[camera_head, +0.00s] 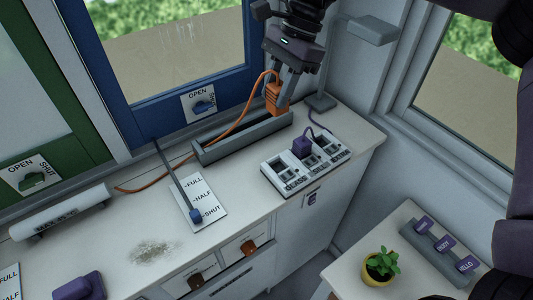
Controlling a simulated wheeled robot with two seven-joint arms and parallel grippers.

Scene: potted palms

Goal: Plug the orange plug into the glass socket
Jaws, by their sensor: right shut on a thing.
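The orange plug (276,97) is between the fingers of my right gripper (282,84), which comes down from the top and is shut on it. The plug is over the right end of a grey trough (225,148); I cannot tell whether it touches the trough. Its orange cable (236,126) loops down along the trough and runs left across the counter. A white socket strip (271,180) lies in front and to the right, with several labelled sockets. A purple plug (302,146) sits on the strip. My left gripper is not in view.
A slider plate (207,208) marked FULL, HALF and SHUT lies on the counter (120,222). A grey post base (320,102) stands right of my gripper. A potted plant (380,265) and purple tags (444,243) are on a lower table at right. Windows line the back.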

